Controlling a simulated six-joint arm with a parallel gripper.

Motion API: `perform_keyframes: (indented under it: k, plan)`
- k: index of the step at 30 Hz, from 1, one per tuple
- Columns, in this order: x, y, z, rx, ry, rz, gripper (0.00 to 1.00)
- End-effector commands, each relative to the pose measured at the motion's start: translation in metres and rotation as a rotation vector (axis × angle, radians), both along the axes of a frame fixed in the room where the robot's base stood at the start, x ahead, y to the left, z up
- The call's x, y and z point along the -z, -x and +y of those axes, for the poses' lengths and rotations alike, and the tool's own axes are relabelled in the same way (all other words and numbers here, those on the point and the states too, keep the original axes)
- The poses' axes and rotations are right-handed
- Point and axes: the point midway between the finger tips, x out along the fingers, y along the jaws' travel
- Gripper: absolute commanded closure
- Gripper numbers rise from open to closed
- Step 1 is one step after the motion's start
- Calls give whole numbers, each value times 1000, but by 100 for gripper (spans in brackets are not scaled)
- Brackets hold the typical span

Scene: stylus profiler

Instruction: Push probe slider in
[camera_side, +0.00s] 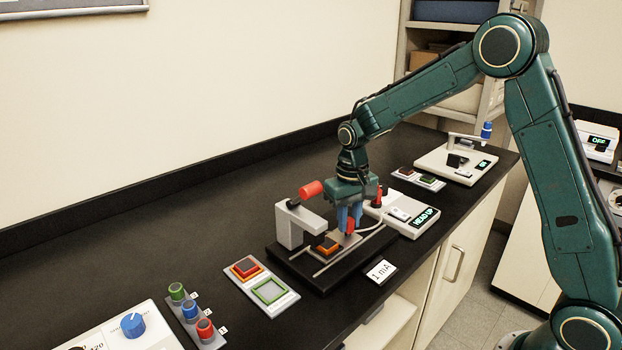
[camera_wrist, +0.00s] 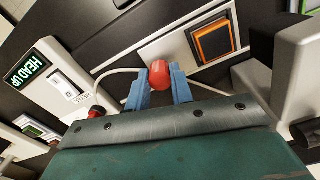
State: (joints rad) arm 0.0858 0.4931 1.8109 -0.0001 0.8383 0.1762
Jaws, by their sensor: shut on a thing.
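The probe slider's red knob (camera_wrist: 160,74) is between the blue fingers of my gripper (camera_wrist: 159,88) in the wrist view. The gripper is shut on this knob. In the side view my gripper (camera_side: 349,216) points down at the slider, and the red knob (camera_side: 350,227) shows at its fingertips. The slider sits on the profiler's black base (camera_side: 318,284) with its rails. An orange-framed dark square sample (camera_side: 327,245) lies left of the slider; it also shows in the wrist view (camera_wrist: 213,41). A grey bracket with a red-handled lever (camera_side: 311,189) stands behind the sample.
A controller box reading "HEAD UP" (camera_side: 425,217) stands right of the base, with a cable to the slider. A "1 mA" card (camera_side: 381,272) lies in front. A two-square tray (camera_side: 262,287) and a rack of coloured knobs (camera_side: 191,311) are at left. The back counter is clear.

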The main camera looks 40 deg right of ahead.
Motion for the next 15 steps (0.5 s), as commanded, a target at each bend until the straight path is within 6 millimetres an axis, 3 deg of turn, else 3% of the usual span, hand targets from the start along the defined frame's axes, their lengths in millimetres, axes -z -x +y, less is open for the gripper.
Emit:
perform_keyframes:
  k: [1, 2, 4, 15]
  plan:
    - [0, -1, 0, -1, 0, -4, 100]
    - [0, -1, 0, -1, 0, -4, 72]
    - [0, -1, 0, -1, 0, -4, 58]
    - [-1, 0, -1, -1, 1, -2, 55]
